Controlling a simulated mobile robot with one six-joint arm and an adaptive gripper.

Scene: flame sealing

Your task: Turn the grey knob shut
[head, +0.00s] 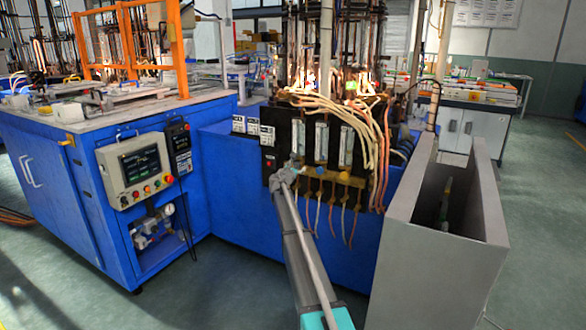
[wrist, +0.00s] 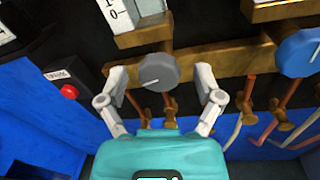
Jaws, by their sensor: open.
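The grey knob (wrist: 158,72) is round with a white pointer line and sits on a brass manifold bar (wrist: 208,64) in the wrist view. The line points left and slightly down. My gripper (wrist: 162,84) is open, with one finger on each side of the knob. A gap shows between the knob and each finger. In the head view my gripper (head: 287,174) is at the left end of the manifold on the black panel, and it hides the grey knob there.
A blue knob (wrist: 302,52) is right of my gripper on the same bar. A red button (wrist: 69,91) is to the left. Hoses (head: 350,115) hang around the panel. A grey open-topped bin (head: 415,225) stands at the right. A control box (head: 136,170) is on the blue machine at left.

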